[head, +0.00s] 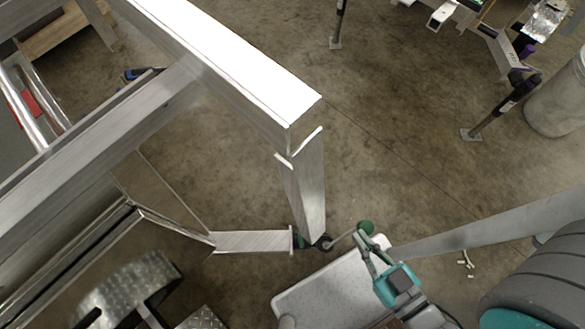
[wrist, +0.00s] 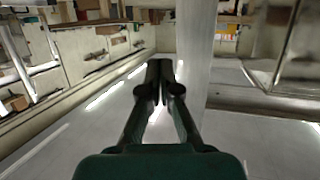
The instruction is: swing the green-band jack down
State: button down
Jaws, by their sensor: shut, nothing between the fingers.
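A green band (head: 299,238) shows low at the foot of the aluminium upright, beside a dark hub (head: 323,242). Most of the jack's body is hidden there, so I cannot tell how it is angled. A thin crank rod runs right from the hub to a round green knob (head: 366,227). My gripper (head: 361,241) is shut and empty, its fingertips close beside the knob in the head view; I cannot tell whether they touch. In the wrist view my gripper (wrist: 161,84) has its dark fingers together, with no jack clearly visible.
An aluminium trailer frame (head: 90,145) fills the left, its upright (head: 306,190) near my gripper. A pale post (wrist: 194,75) stands just right of the fingers in the wrist view. Another jack (head: 500,105) with a purple band stands right. Concrete floor (head: 400,130) lies open between.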

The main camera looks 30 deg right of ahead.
aim_at(324, 236)
jog(key=i+l+u, duration=0.1)
jog(key=l+u, duration=0.65)
jog(key=l, duration=0.2)
jog(key=l+u, duration=0.4)
jog(key=k+l, duration=0.1)
jog(key=l, duration=0.85)
jog(key=k+l+u, duration=0.1)
jog(key=l, duration=0.4)
jog(key=k, duration=0.05)
